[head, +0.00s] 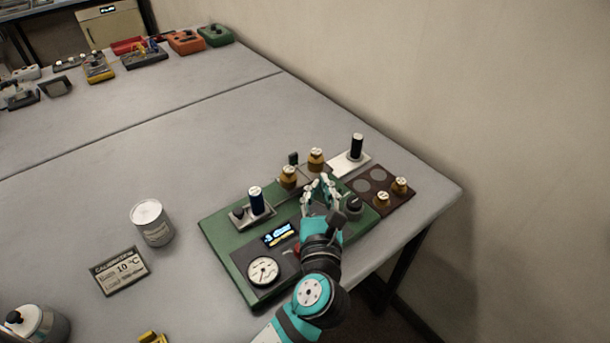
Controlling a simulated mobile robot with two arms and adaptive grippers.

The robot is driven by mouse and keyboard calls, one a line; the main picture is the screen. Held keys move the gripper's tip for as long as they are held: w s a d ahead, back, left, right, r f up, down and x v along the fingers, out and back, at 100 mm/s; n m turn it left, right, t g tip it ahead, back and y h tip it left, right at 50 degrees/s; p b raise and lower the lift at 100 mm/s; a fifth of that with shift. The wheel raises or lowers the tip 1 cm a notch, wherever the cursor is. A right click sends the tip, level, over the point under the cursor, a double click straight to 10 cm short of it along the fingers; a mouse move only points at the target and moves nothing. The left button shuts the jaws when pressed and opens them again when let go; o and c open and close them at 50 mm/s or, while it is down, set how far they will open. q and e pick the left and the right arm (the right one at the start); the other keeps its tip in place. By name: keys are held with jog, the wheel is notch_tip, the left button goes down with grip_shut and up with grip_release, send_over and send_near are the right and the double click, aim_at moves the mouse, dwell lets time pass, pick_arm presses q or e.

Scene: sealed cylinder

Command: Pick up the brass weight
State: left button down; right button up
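Several brass weights are in the head view. One brass weight (289,178) and another brass weight (316,159) stand upright at the back of the green apparatus. Two more, a front one (383,199) and a rear one (401,186), stand on a dark brown board (392,209) at the right, beside two bare round spots. My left gripper (317,184) is over the right part of the green apparatus (222,243). Its fingers are apart with nothing visible between them, just in front of the two back weights. My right gripper is out of view.
A blue-black cylinder (256,202) and a black cylinder (356,147) stand near the weights. A dark knob (353,205) is right of my gripper.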

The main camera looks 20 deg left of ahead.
pick_arm(q)
jog(key=shift+s+d+r, duration=0.15)
jog(key=shift+s+d, duration=1.05)
jog(key=shift+s, duration=0.2)
jog(key=shift+c, duration=2.1)
grip_release()
